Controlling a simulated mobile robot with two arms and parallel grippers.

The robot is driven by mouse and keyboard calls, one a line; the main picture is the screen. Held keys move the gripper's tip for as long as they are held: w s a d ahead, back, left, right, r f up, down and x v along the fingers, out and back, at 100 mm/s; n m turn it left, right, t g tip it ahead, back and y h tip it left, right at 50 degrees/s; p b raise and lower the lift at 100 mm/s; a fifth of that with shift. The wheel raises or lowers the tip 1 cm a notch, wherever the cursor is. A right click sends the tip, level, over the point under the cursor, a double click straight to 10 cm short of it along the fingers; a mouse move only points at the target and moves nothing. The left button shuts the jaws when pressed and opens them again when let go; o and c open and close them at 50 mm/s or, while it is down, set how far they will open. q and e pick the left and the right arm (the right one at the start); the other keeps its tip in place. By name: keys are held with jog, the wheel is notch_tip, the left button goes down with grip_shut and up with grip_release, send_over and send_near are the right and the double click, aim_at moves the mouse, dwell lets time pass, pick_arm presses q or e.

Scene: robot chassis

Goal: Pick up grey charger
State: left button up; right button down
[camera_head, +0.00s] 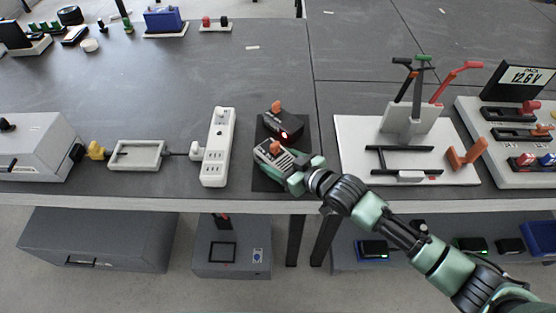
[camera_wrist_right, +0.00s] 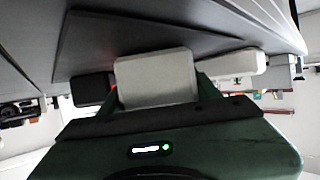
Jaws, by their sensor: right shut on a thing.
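The grey charger (camera_head: 270,158) is a light grey block with an orange part on top, at the front of the dark mat (camera_head: 262,184) near the table's front edge. My right gripper (camera_head: 287,168) comes in from the lower right and is shut on it. In the right wrist view the charger (camera_wrist_right: 155,80) shows as a pale block between the fingers of my right gripper (camera_wrist_right: 155,95). I cannot tell whether it touches the mat. Just behind it sits a dark device (camera_head: 284,124) with an orange part and a lit red light. My left gripper is not in view.
A white power strip (camera_head: 217,147) stands left of the mat, with a pale tray (camera_head: 137,154) beyond it. A white board with levers (camera_head: 350,150) is on the right. The table behind the mat is clear. Boxes sit on a lower level.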

aim_at(279, 157)
notch_tip(279, 157, up, 20)
dwell(0.4)
jog(key=shift+p, duration=0.55)
jog(key=shift+f, duration=0.1)
jog(key=shift+f+b, duration=4.35)
jog(key=shift+f, duration=4.65)
jog(key=shift+d+f+b, duration=0.15)
jog(key=shift+f+b, duration=0.15)
jog(key=shift+f, duration=0.3)
